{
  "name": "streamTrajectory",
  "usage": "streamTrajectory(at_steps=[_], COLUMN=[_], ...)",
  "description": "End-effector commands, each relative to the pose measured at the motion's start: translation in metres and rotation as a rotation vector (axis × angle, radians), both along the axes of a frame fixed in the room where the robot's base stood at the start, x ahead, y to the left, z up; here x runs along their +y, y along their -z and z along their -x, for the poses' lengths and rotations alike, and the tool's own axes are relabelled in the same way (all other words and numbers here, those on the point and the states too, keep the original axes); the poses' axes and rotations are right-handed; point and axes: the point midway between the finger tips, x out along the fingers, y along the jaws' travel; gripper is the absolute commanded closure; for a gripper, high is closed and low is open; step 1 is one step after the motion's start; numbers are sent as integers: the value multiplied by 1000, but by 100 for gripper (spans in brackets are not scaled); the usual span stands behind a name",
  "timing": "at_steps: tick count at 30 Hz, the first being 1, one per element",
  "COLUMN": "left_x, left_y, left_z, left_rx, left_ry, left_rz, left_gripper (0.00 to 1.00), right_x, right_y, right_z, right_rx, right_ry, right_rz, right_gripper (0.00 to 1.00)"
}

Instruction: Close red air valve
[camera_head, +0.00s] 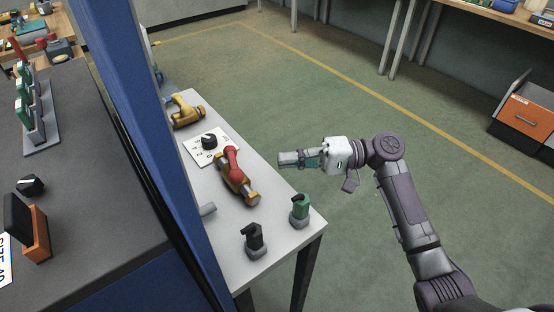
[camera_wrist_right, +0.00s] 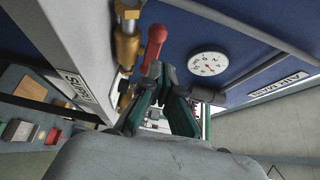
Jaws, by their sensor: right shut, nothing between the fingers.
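In the head view, a valve with a brass body and red handle (camera_head: 233,163) is over the pale bench, left of my right gripper (camera_head: 283,159). That gripper is shut and empty, pointing left, with a visible gap to the red handle. In the right wrist view, a red handle (camera_wrist_right: 155,45) beside a brass fitting (camera_wrist_right: 127,48) lies just beyond my right fingertips (camera_wrist_right: 163,76). Whether the fingers touch it there cannot be told. I cannot tell whether both views show the same valve. My left gripper is not in view.
The bench top (camera_head: 277,190) also holds a yellow-handled brass valve (camera_head: 184,112), a black knob (camera_head: 209,141), a green knob (camera_head: 300,207) and a black knob (camera_head: 254,239). A blue post (camera_head: 140,110) stands left. A round gauge (camera_wrist_right: 207,64) is on a blue panel.

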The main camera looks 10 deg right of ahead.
Motion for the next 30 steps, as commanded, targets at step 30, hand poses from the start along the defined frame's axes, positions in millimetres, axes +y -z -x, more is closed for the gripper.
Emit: streamTrajectory(at_steps=[30], left_x=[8], left_y=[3], left_z=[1], left_rx=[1], left_ry=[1], left_rz=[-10], left_gripper=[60], right_x=[-45], right_y=[-10], right_z=[9], right_rx=[179], right_ry=[-61], right_rz=[28], right_gripper=[100])
